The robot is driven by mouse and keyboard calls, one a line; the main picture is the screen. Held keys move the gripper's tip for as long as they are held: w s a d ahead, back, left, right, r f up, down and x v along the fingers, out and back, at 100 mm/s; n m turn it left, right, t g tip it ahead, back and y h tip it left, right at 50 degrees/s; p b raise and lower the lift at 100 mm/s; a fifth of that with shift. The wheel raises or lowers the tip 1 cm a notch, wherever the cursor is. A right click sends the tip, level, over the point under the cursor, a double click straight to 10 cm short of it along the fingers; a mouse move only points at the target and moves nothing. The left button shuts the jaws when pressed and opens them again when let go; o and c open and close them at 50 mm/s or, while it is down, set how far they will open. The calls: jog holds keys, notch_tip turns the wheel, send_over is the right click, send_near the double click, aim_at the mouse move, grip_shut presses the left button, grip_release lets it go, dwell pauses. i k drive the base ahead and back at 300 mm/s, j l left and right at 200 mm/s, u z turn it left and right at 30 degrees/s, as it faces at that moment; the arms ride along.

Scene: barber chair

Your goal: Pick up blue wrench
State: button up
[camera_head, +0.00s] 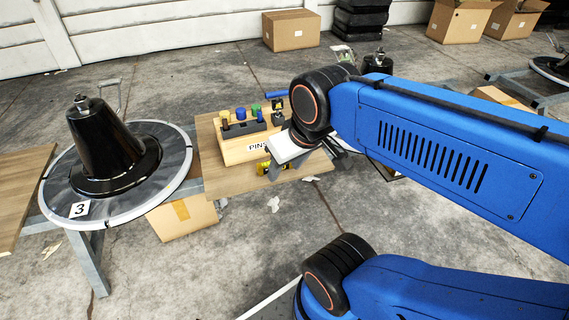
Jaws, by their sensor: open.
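I cannot make out a blue wrench for certain. A small blue bar (276,94) shows behind the wooden box, left of my arm; it is too small to tell what it is. My gripper (287,165) is over the right part of the small wooden table, in front of the box, and points down. It is open, with nothing visible between its fingers. My arm's wrist hides part of the table and whatever lies behind it.
A wooden box marked PINS (243,152) holds yellow, blue and green-topped pieces on the wooden table (225,184). A small yellow item (263,166) lies before it. Left stands a black cone-shaped chair base (105,150) on a round disc marked 3. Cardboard boxes (291,30) stand behind.

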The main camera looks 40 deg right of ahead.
aim_at(277, 104)
jog(key=z, duration=1.85)
jog(key=i+l, duration=0.15)
jog(key=i, duration=0.3)
jog(key=i+l+z, duration=0.1)
jog(key=i, duration=0.35)
jog(key=i+l+z, duration=0.1)
jog(key=i, duration=0.4)
jog(key=l+u, duration=0.1)
jog(key=u, duration=2.15)
